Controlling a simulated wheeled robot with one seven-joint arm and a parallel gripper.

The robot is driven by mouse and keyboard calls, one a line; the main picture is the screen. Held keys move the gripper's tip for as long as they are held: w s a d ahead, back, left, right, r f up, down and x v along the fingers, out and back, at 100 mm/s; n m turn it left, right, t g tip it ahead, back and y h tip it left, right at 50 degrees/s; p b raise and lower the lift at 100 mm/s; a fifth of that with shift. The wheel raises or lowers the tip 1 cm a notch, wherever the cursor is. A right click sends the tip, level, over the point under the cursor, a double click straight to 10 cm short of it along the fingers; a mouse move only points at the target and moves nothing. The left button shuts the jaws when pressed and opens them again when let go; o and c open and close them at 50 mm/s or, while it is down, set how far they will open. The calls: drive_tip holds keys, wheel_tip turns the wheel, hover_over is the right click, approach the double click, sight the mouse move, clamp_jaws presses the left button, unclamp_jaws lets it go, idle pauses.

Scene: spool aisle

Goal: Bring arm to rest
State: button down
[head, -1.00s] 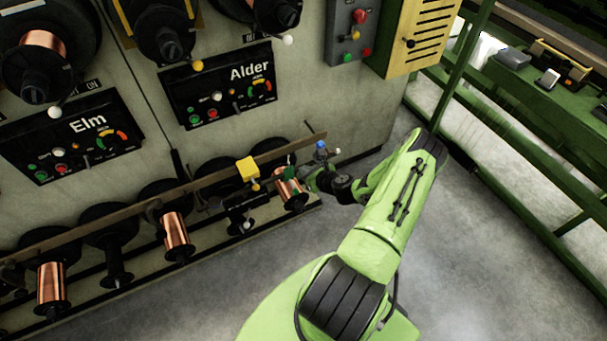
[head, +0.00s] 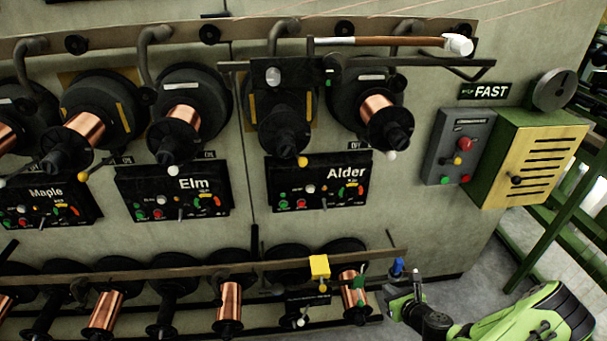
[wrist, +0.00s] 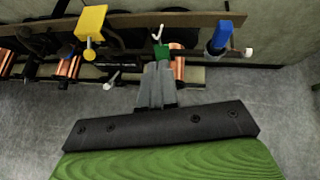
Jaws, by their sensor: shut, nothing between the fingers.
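My gripper (head: 392,296) is at the lower right of the head view, at the end of my green arm. It is beside the right end of the lower spool rail (head: 200,269). In the wrist view my gripper (wrist: 158,66) has its two grey fingers together, with nothing held. The fingertips appear just in front of a green tag (wrist: 161,51) on the rail; whether they touch it I cannot tell. A blue-topped piece (wrist: 221,37) is to the right of the fingers, and a yellow block (wrist: 91,20) is to the left.
Copper spools (head: 229,302) hang along the lower rail. The Alder panel (head: 318,182) and Elm panel (head: 174,191) are on the wall above. A grey button box (head: 462,146) and yellow vented cabinet (head: 535,158) are at right. Grey floor (wrist: 45,110) is clear below the rail.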

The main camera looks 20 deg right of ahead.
drive_tip(key=shift+r, duration=0.1)
drive_tip(key=w+a+r+n+g+y, duration=0.35)
drive_tip(key=a+r+n+g, duration=0.25)
drive_tip(key=a+r+n, duration=1.3)
drive_tip(key=s+a+r+n+h, duration=0.2)
drive_tip(key=s+a+r+n, duration=0.3)
drive_tip(key=r+n, duration=0.4)
drive_tip(key=s+a+r+n, duration=0.1)
drive_tip(key=s+r+n, duration=0.2)
drive_tip(key=s, duration=0.4)
drive_tip(key=s+a+r+n, duration=0.2)
drive_tip(key=s+r+n, duration=0.1)
drive_tip(key=s+n, duration=0.2)
drive_tip(key=shift+s+a+n, duration=0.25)
drive_tip(key=shift+s+n, duration=0.05)
drive_tip(key=shift+s, duration=0.55)
drive_tip(key=c, duration=1.8)
unclamp_jaws()
